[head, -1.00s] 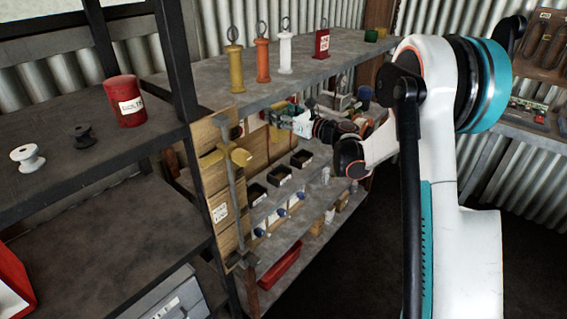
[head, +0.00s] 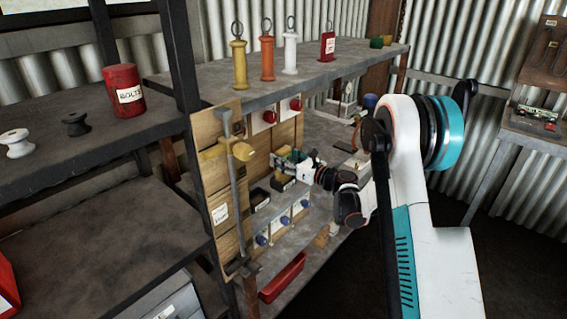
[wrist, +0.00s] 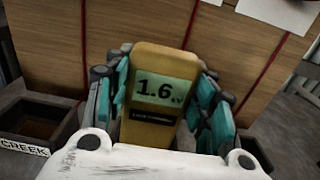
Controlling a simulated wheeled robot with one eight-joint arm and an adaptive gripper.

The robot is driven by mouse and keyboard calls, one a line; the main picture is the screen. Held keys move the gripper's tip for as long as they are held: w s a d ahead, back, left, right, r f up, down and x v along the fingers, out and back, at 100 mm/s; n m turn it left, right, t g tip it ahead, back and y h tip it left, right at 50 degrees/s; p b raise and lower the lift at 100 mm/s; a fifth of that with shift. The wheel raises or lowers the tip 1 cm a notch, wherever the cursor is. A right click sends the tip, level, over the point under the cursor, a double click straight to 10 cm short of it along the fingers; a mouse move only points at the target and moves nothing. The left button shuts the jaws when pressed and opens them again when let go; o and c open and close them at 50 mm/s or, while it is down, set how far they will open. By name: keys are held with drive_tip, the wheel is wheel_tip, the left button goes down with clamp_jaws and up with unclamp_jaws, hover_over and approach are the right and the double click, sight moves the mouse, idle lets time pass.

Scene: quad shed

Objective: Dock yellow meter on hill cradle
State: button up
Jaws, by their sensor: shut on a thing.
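The yellow meter (wrist: 158,95), with a display reading 1.6, is gripped upright between the teal fingers of my gripper (wrist: 160,98) in the wrist view. In the head view my gripper (head: 284,160) is in front of the wooden back boards, just above the row of black cradles, and the meter is too small to make out. A black cradle labelled CREEK (wrist: 38,122) lies to the left of the meter in the wrist view. Black cradles (head: 259,198) also show in the head view, their labels unreadable. I cannot tell which is the hill cradle.
Red knobs (head: 270,116) are on white plates above, and blue knobs (head: 283,221) are below the cradles. A wooden panel with a metal rod and yellow handle (head: 242,151) stands at the left. The upper shelf (head: 330,68) overhangs my gripper. A red tray (head: 282,278) is below.

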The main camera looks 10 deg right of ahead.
drive_tip(key=shift+f, duration=0.2)
drive_tip(key=o, duration=1.3)
drive_tip(key=shift+f, duration=0.1)
drive_tip(key=p+v, duration=0.3)
drive_tip(key=v, duration=0.9)
